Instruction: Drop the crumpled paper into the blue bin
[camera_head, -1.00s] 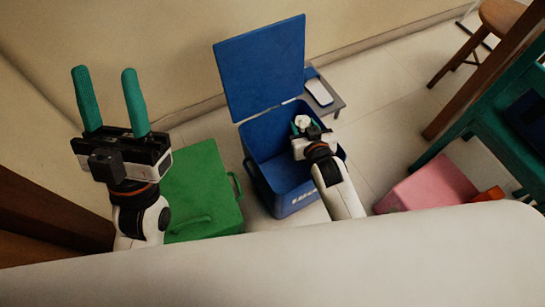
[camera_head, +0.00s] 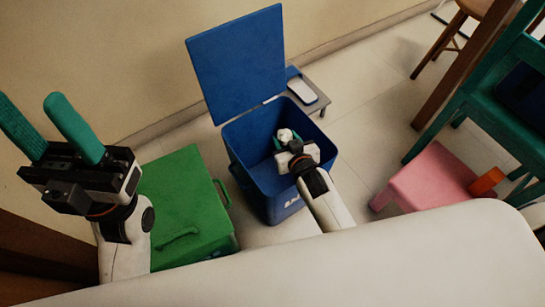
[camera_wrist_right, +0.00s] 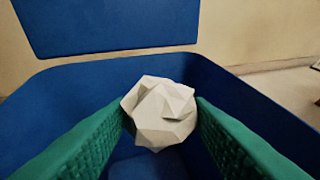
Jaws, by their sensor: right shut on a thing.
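The crumpled paper (camera_head: 285,136) is a white faceted ball. My right gripper (camera_head: 284,138) is shut on it and holds it over the open mouth of the blue bin (camera_head: 278,197). In the right wrist view the paper (camera_wrist_right: 160,112) sits between the two green fingers of the right gripper (camera_wrist_right: 160,118), with the bin's blue walls (camera_wrist_right: 95,88) around it. The bin's lid (camera_head: 238,62) stands raised at the back. My left gripper (camera_head: 45,122) is open and empty at the left, with its green fingers wide apart.
A green lidded bin (camera_head: 178,200) stands left of the blue bin. A small grey stand (camera_head: 318,98) with a white item (camera_head: 301,90) is behind it at the right. A pink stool (camera_head: 425,178) and a green chair (camera_head: 480,80) are farther right.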

